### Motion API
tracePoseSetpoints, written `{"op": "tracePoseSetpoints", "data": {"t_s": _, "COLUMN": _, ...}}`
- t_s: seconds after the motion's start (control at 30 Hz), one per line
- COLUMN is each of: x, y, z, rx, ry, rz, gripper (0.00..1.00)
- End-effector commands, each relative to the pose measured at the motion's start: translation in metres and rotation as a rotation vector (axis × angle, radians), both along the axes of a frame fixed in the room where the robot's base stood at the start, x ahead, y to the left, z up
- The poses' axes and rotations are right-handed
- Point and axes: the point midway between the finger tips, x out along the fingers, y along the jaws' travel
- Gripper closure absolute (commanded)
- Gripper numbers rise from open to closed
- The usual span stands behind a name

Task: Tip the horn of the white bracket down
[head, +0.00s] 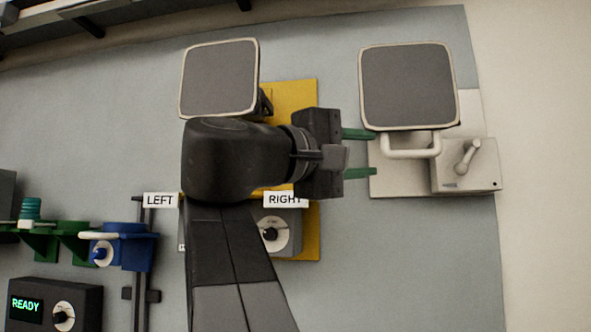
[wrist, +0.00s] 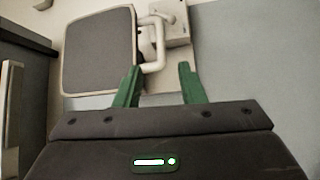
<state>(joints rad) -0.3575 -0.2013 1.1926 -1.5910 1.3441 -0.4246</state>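The white bracket (head: 387,182) is on the wall panel at the right in the head view. Its horn has a square grey face (head: 408,86) with a pale rim, turned towards the head camera. A white bar handle (head: 412,153) sits just below the horn. In the wrist view the horn (wrist: 98,50) is at upper left and the handle (wrist: 158,45) right of it. My gripper (head: 375,153) is open with green fingers, just left of the handle in the head view. In the wrist view the handle's near end appears between the fingertips (wrist: 159,70); contact cannot be told.
A box with a small lever (head: 467,155) is at the white bracket's lower right. A similar horn (head: 218,78) stands at a yellow bracket (head: 295,92), partly behind my arm.

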Motion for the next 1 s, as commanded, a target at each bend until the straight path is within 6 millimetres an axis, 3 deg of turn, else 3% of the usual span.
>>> {"op": "tracePoseSetpoints", "data": {"t_s": 1.0, "x": 0.054, "y": -0.09, "z": 0.015, "rx": 0.002, "ry": 0.002, "rz": -0.002, "gripper": 0.64}}
